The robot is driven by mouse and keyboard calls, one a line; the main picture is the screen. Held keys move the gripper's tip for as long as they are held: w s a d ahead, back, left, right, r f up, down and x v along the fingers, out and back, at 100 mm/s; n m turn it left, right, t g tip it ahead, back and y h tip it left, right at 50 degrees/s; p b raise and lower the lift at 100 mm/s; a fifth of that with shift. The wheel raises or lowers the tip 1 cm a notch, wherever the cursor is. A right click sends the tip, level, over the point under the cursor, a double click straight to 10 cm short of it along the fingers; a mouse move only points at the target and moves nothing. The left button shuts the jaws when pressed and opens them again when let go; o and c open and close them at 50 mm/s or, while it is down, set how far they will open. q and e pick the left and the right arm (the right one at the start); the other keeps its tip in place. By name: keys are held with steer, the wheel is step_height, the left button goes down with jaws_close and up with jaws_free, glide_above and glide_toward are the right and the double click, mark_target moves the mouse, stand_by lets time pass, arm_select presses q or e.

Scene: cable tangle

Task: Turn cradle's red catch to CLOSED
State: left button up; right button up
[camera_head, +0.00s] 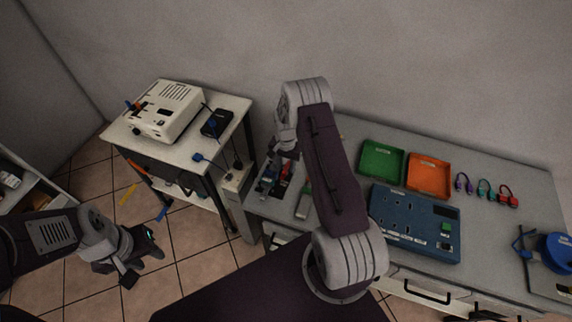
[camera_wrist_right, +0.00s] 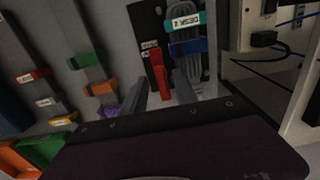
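The cradle (camera_wrist_right: 146,22) is a dark upright plate in the right wrist view, with small labels too small to read. Its red catch (camera_wrist_right: 160,76) lies lengthwise on it below a red label. A grey cable bundle (camera_wrist_right: 185,62) with a teal tag and a blue band lies just to its right. My right gripper (camera_wrist_right: 160,96) is open, its two grey fingers on either side of the catch's lower end; contact cannot be told. In the head view my right gripper (camera_head: 278,152) hangs over the bench's left end, partly hiding the cradle. My left gripper (camera_head: 142,262) appears open and empty above the floor.
The bench holds a green tray (camera_head: 382,160), an orange tray (camera_head: 429,176), a blue socket panel (camera_head: 412,222) and several coloured cables. A side table (camera_head: 180,150) with a white device (camera_head: 165,110) stands left. My right arm crosses the bench.

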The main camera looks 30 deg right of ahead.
steer(key=shift+w, duration=0.15)
steer(key=shift+f, duration=0.1)
jaws_close()
steer(key=shift+n, duration=0.3)
steer(key=n+b, duration=0.1)
steer(key=n, duration=0.1)
steer(key=shift+w+n, duration=0.1)
steer(key=shift+n, duration=0.3)
steer(key=n+b, duration=0.1)
steer(key=n, duration=0.4)
steer(key=shift+n, duration=0.3)
steer(key=n, duration=0.4)
steer(key=shift+b, duration=0.4)
steer(key=shift+w+n, duration=0.1)
steer(key=shift+n, duration=2.3)
steer(key=shift+d+r, duration=0.1)
steer(key=shift+r, duration=0.1)
